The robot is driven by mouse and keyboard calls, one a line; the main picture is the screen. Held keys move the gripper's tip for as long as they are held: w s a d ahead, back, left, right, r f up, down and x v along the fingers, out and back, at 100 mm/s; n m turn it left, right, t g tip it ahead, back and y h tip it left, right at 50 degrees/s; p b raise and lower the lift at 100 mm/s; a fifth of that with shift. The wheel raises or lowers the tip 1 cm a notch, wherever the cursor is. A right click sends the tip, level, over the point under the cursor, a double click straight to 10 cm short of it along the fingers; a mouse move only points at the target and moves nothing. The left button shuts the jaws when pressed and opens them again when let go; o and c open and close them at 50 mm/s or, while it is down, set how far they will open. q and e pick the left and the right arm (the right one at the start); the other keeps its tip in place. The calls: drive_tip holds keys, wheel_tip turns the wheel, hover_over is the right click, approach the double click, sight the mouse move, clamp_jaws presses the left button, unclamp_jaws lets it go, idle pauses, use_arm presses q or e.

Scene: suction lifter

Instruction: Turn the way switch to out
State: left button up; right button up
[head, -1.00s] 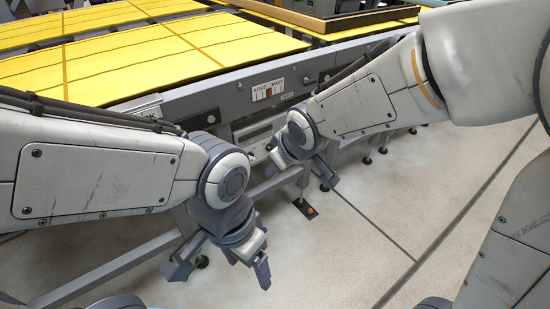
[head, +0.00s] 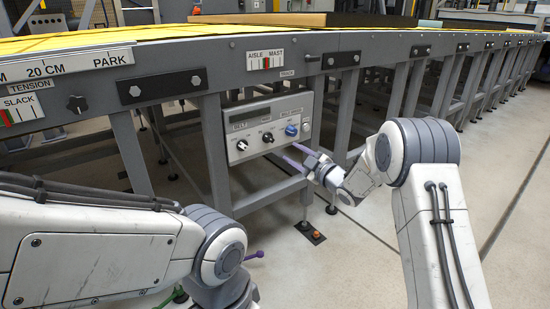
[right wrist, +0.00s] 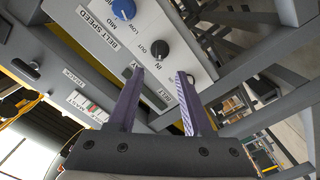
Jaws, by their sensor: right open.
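The grey control panel (head: 268,128) hangs under the table edge, with two black knobs and a blue knob. The middle black knob (head: 267,137) appears to be the way switch; in the right wrist view the way switch (right wrist: 160,48) has IN and OUT labels beside it. Its pointer is too small to read. My right gripper (head: 294,155) is open and empty, just below and right of the panel. Its purple fingers (right wrist: 158,100) point at the panel, apart from the knob. My left gripper (head: 254,255) is low at the left, mostly hidden by its arm.
The blue belt-speed knob (head: 291,130) sits close to the way switch; it also shows in the right wrist view (right wrist: 123,8). Table legs and rails (head: 215,150) stand around the panel. A small floor pedal (head: 311,234) lies below. Open floor is at the right.

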sight(272, 141)
drive_tip(key=b+x, duration=0.3)
drive_tip(key=x, duration=0.6)
drive_tip(key=shift+f, duration=0.1)
drive_tip(key=shift+w+a, duration=0.35)
drive_tip(key=shift+w, duration=0.2)
clamp_jaws()
